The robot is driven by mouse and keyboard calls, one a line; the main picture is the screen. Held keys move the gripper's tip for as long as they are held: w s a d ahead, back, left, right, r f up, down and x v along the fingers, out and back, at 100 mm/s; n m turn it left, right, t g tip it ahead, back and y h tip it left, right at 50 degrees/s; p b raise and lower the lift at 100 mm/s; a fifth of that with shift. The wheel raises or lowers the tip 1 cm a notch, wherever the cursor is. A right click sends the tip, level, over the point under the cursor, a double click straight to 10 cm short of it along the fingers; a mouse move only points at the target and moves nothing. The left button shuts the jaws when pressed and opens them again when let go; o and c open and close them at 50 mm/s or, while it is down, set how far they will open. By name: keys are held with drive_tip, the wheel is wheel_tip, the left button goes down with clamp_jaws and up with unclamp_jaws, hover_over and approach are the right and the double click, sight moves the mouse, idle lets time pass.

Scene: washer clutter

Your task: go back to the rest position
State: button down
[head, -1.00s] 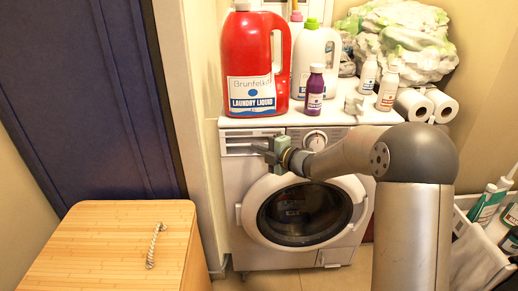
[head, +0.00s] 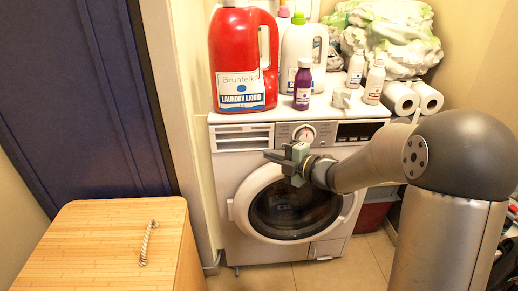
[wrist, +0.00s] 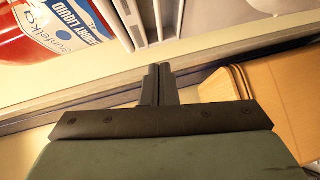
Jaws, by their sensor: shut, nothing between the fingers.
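My gripper (head: 274,156) is in front of the washing machine (head: 226,176), near the top of its round door (head: 292,209). Its fingers point to the left in the head view. In the wrist view the two fingers (wrist: 158,72) lie together with nothing between them. The washer door looks shut. The dial (head: 304,133) and the control panel show just above my gripper. My arm reaches in from the right and hides part of the washer's right side.
On the washer stand a red laundry liquid jug (head: 243,45), a white jug (head: 296,50), a purple bottle (head: 302,85), small white bottles, paper rolls (head: 402,98) and plastic bags (head: 385,35). A wooden box (head: 95,240) stands at the lower left. The floor before the washer is clear.

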drive_tip(key=s+d+r+m+t+h+p, duration=0.1)
drive_tip(key=s+d+r+m+h+p, duration=0.2)
drive_tip(key=d+r+m+h+p, duration=0.35)
drive_tip(key=s+d+r+m+h+p, duration=0.3)
drive_tip(key=d+r+m+h+p, duration=0.25)
drive_tip(key=d+m+p, duration=0.2)
drive_tip(key=s+r+m+g+p, duration=0.2)
drive_tip(key=s+m+g+p, duration=0.3)
drive_tip(key=s, duration=0.8)
drive_tip(key=s+r+m+g+h+p, duration=0.1)
drive_tip(key=s+r+m+g+p, duration=0.2)
drive_tip(key=s, duration=1.1)
drive_tip(key=m+g+p, duration=0.2)
drive_tip(key=m, duration=0.3)
drive_tip(key=shift+s+d+r, duration=0.15)
drive_tip(key=shift+d, duration=0.2)
drive_tip(key=c, duration=2.1)
unclamp_jaws()
drive_tip(key=shift+c, duration=0.2)
